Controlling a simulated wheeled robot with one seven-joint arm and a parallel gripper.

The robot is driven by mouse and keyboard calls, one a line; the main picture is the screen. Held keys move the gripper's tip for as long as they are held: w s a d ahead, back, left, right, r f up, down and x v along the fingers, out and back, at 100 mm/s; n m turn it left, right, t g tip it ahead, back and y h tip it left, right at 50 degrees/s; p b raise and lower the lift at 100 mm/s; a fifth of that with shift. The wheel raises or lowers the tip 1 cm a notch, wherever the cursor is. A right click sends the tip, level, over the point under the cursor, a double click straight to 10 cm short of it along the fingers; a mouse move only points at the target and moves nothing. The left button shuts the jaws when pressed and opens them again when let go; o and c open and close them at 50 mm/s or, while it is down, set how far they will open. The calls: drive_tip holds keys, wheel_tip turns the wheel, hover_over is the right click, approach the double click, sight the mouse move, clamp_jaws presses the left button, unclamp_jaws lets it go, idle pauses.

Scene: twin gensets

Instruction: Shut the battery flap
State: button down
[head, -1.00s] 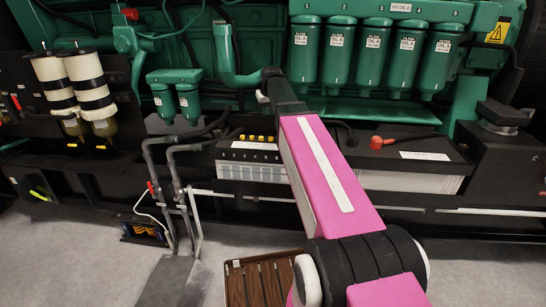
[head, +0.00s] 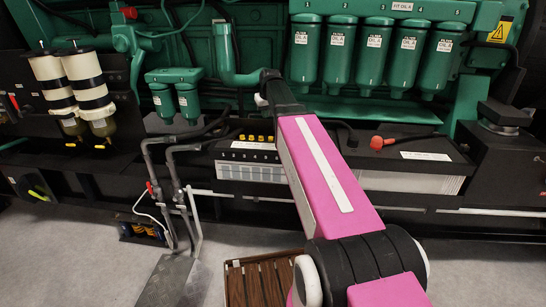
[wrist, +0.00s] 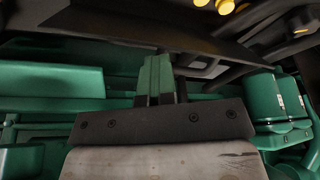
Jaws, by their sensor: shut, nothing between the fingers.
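The left battery (head: 252,172) has a pale case and a dark top with yellow caps (head: 256,138) and a white label strip. The right battery (head: 410,182) has a dark top with a red terminal cover. I cannot make out for certain which dark panel is the battery flap or how far it stands open. My arm crosses in front of both batteries in the head view and hides the gap between them. In the wrist view my gripper (wrist: 160,78) is shut and empty, with a dark panel (wrist: 125,22) and yellow caps (wrist: 225,5) beyond it.
Green oil filters (head: 370,50) hang behind the batteries. Two smaller green filters (head: 188,98) and grey pipes (head: 178,180) stand at left. A brown slatted crate (head: 262,282) lies on the floor. Bare floor (head: 60,260) shows at lower left.

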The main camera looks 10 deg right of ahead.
drive_tip(key=s+a+r, duration=0.1)
drive_tip(key=s+r, duration=0.3)
drive_tip(key=shift+s+a+r, duration=0.25)
drive_tip(key=shift+s+r, duration=0.05)
idle(0.4)
idle(0.6)
